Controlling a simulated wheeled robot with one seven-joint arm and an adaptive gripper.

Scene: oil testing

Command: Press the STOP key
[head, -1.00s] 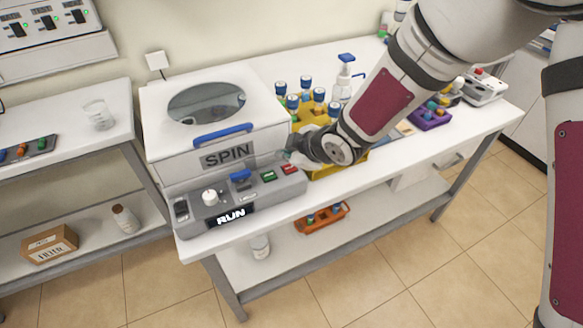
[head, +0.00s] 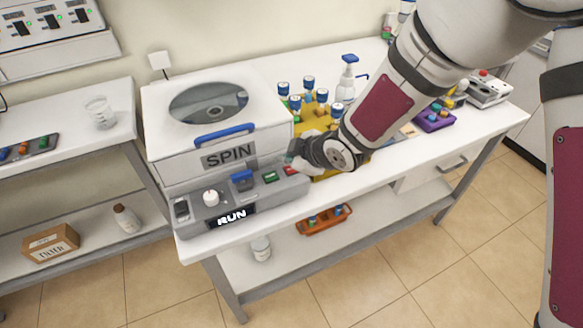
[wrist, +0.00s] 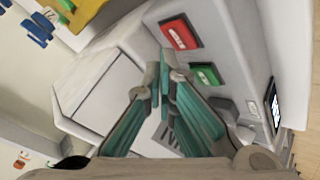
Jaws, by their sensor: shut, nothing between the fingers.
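The red key (head: 290,170) sits at the right end of the grey control panel (head: 190,228) on the spin machine. It also shows in the wrist view (wrist: 181,34), with white lettering too small to read surely. The green key (head: 270,177) is beside it, and in the wrist view (wrist: 206,75) it lies just below the red one. My gripper (head: 288,157) is shut and empty, close above and behind the red key. In the wrist view its fingertips (wrist: 165,68) are together, just below and left of the red key. I cannot see contact with either key.
The white spin machine (head: 175,140) stands directly behind the panel, its lid down. A yellow rack (head: 313,112) with several blue-capped bottles is to the right. A blue switch (head: 242,180), a knob (head: 211,198) and a lit RUN display (head: 231,217) fill the panel's left part.

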